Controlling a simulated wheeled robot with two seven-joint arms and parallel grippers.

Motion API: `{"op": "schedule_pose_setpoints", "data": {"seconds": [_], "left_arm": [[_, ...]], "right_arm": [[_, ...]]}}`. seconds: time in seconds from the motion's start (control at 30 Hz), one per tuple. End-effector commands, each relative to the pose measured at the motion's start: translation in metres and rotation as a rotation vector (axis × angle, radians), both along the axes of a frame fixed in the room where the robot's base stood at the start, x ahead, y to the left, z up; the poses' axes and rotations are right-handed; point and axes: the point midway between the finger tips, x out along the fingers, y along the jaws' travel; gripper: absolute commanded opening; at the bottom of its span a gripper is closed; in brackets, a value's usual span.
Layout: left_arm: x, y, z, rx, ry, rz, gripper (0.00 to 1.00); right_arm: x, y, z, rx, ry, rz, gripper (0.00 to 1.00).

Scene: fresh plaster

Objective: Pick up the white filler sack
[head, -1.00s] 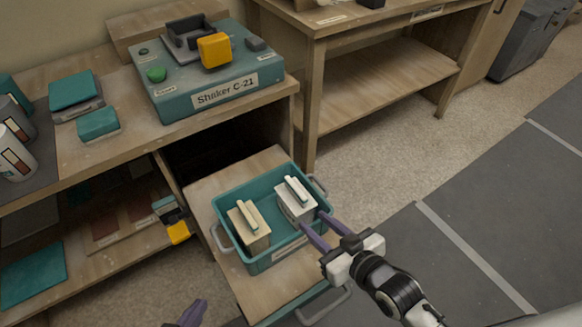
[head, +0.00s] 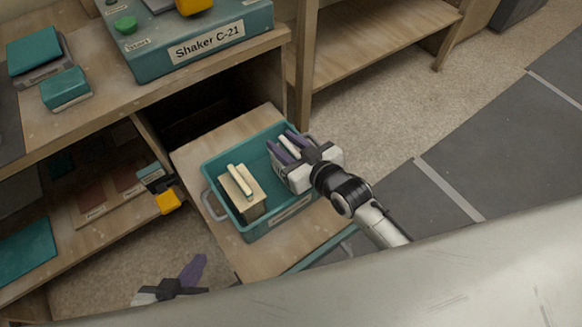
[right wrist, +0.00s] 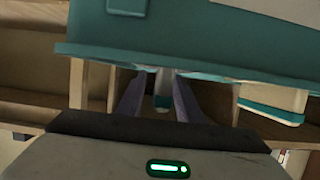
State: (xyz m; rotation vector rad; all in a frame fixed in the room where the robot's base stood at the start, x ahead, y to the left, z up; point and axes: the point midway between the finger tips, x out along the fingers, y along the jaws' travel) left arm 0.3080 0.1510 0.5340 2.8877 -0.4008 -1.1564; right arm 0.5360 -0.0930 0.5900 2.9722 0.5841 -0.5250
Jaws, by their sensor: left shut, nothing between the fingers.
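My left gripper (head: 198,264) is shut and empty, low in front of the shelf and left of the crate.
A beige sack (head: 247,200) with a pale ridge stands in the crate's left part. The crate rests on a wooden pull-out board (head: 262,262). The Shaker C-21 (head: 190,50) stands on the bench behind. A yellow-and-grey item (head: 168,200) is by the shelf edge.

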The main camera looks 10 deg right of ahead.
Motion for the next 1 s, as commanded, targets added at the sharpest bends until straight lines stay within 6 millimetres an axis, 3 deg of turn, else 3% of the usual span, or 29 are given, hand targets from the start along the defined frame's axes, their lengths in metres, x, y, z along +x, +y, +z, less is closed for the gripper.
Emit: {"op": "schedule_pose_setpoints", "data": {"seconds": [0.33,0.53,1.0], "left_arm": [[0.0007,-0.0001,0.0002,-0.004,-0.005,0.002,0.0],[-0.0011,0.0,-0.0009,-0.004,-0.001,0.002,0.0],[-0.0019,0.0001,-0.0015,-0.003,0.001,0.002,0.0]], "right_arm": [[0.0073,0.0033,-0.0028,0.0,0.001,0.001,0.31],[0.0071,0.0032,-0.0028,0.0,0.001,0.001,0.0],[0.007,0.0031,-0.003,-0.001,0.001,0.001,0.0]]}}
